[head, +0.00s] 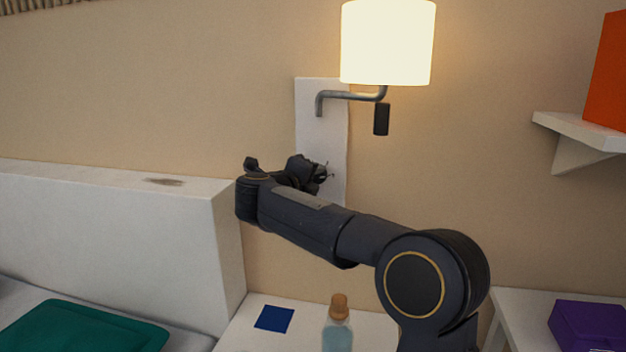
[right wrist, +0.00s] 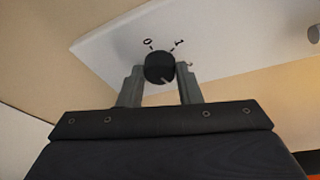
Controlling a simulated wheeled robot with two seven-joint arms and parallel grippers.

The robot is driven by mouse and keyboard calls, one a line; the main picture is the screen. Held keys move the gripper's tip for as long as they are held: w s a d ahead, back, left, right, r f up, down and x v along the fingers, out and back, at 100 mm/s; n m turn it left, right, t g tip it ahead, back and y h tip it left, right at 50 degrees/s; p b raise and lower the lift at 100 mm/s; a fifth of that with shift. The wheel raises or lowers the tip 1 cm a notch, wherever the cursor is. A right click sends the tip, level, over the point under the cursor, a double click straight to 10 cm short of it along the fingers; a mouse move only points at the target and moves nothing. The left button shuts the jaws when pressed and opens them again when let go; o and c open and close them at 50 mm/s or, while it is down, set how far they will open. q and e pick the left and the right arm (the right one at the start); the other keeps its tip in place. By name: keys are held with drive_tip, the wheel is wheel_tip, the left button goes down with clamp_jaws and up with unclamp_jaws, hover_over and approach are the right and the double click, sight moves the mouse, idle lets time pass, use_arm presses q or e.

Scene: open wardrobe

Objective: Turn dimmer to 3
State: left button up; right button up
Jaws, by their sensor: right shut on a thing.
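The dimmer (right wrist: 159,66) is a round black knob on a white wall plate (head: 322,105) below the lamp. In the right wrist view the marks 0 and 1 show beside the knob, and a light pointer line is on its near side. Other marks are hidden or out of view. My right gripper (right wrist: 160,83) is shut on the knob, one finger on each side. In the head view my right gripper (head: 322,174) is at the lower part of the plate, and the knob is hidden behind it. My left gripper is not in view.
The lit lamp (head: 388,45) hangs on a bent arm above the gripper, with a black piece (head: 381,119) below it. A white headboard (head: 110,205) is at the left. A bottle (head: 338,325) and blue square (head: 274,319) are on the white surface below. A shelf (head: 590,135) is at right.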

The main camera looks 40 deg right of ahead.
drive_tip(key=shift+s+m+y, duration=0.1)
drive_tip(key=shift+m+y, duration=0.3)
drive_tip(key=shift+m, duration=0.6)
drive_tip(key=o, duration=1)
drive_tip(key=shift+r, duration=0.1)
drive_tip(key=p+v, duration=0.1)
drive_tip(key=v, duration=0.6)
drive_tip(key=shift+s+a, duration=0.25)
drive_tip(key=shift+a, duration=0.05)
drive_tip(key=shift+r, duration=0.1)
